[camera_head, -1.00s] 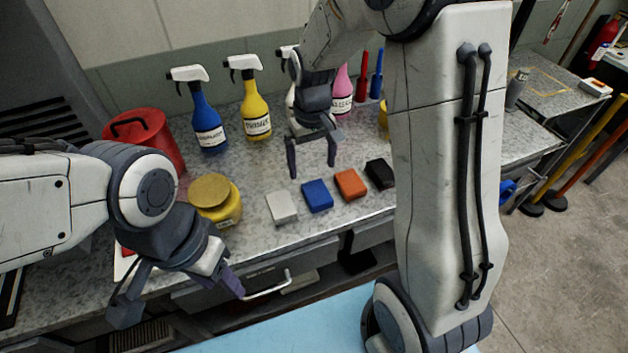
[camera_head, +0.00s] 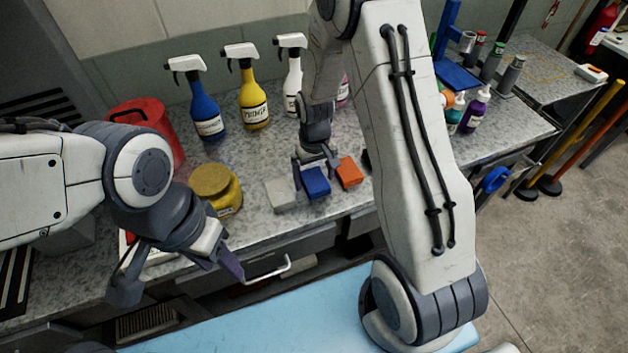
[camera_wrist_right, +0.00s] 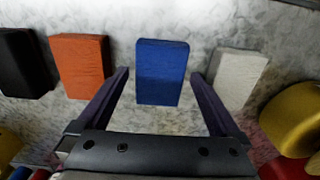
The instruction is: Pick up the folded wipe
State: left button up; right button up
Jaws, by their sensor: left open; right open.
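Several folded wipes lie in a row on the grey stone-patterned bench: a white one (camera_head: 280,195), a blue one (camera_head: 317,187), an orange one (camera_head: 350,173) and a black one (camera_wrist_right: 22,62), the last mostly behind my arm in the head view. My right gripper (camera_head: 315,174) is open and low over the blue wipe. In the right wrist view the blue wipe (camera_wrist_right: 162,70) shows between its spread fingers, with a gap on each side. Contact with the bench cannot be told. My left gripper (camera_head: 180,278) is open and empty in front of the bench edge.
A yellow jar (camera_head: 217,190) and a red canister (camera_head: 143,125) stand left of the wipes. Blue (camera_head: 207,112), yellow (camera_head: 253,105) and white (camera_head: 292,85) spray bottles stand behind. Bottles and a blue stand (camera_head: 455,75) are at right. A drawer handle (camera_head: 270,271) juts out in front.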

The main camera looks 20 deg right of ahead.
aim_at(314, 179)
jog(key=shift+c, duration=0.3)
jog(key=c, duration=1.2)
jog(key=shift+r, duration=0.1)
jog(key=shift+r, duration=0.55)
notch_tip(314, 179, up, 3)
jog(key=shift+w+f+b, duration=0.1)
jog(key=shift+f+b, duration=0.05)
jog(key=shift+b, duration=0.45)
jog(key=s+d+r+b, duration=0.2)
jog(key=s+d+r, duration=0.4)
jog(key=d, duration=0.4)
jog(key=shift+s+r, duration=0.25)
jog(key=shift+r, duration=0.3)
